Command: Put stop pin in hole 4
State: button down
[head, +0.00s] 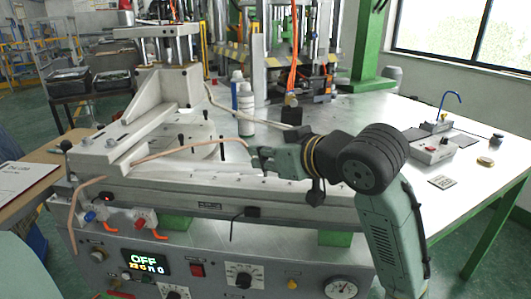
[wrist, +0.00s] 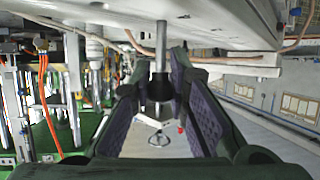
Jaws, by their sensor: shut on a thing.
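My gripper (head: 257,158) is at the front edge of the machine's light metal bed (head: 150,181), right of the raised plate. In the wrist view my gripper (wrist: 160,78) is shut on the stop pin (wrist: 161,45), a grey shaft with a dark rounded head between the purple finger pads. The shaft points toward the pale surface at the top of that view. I cannot tell whether its tip is in a hole. The pin is not clear in the head view. Several dark pins, one of them here (head: 222,150), stand upright around the plate. Hole 4 cannot be made out.
A copper-coloured hose (head: 190,147) crosses the bed toward my gripper. White bottles (head: 245,108) stand behind it. The control panel (head: 205,272) is below the bed's front edge.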

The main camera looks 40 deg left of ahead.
jog(key=shift+f+b, duration=0.35)
jog(key=shift+f, duration=0.25)
jog(key=c, duration=1.5)
grip_release()
jog(key=shift+o, duration=0.2)
jog(key=v, duration=1.2)
